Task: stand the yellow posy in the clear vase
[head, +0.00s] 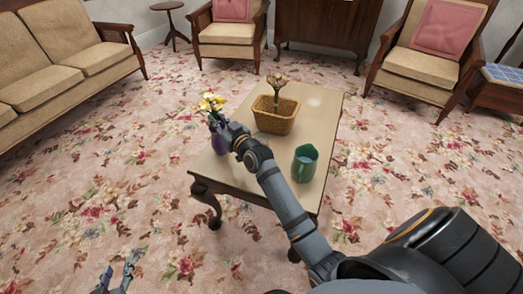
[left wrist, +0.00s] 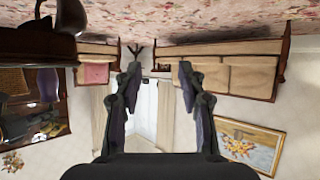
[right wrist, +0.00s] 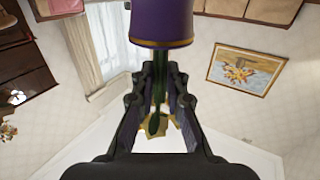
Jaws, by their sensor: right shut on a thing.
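The yellow posy (head: 212,103) stands upright at the table's left edge, its stems running down to a purple vase (head: 219,143). My right gripper (head: 226,129) is shut on the stems, just above the vase. In the right wrist view, which is upside down, the purple vase (right wrist: 161,22) with its gold rim is at the top, and the green stems of the posy (right wrist: 158,122) pass between the fingers of my right gripper (right wrist: 160,72). I cannot make out a clear vase for certain. My left gripper (head: 119,277) is open and empty, low at the left; its fingers (left wrist: 159,80) are apart.
On the table (head: 253,178) stand a wicker basket (head: 275,118) with a brown object (head: 277,83) at it, and a green mug-like vessel (head: 305,163) near the right edge. A pale round spot shows at the back right. A sofa (head: 50,60) and armchairs stand around the carpet.

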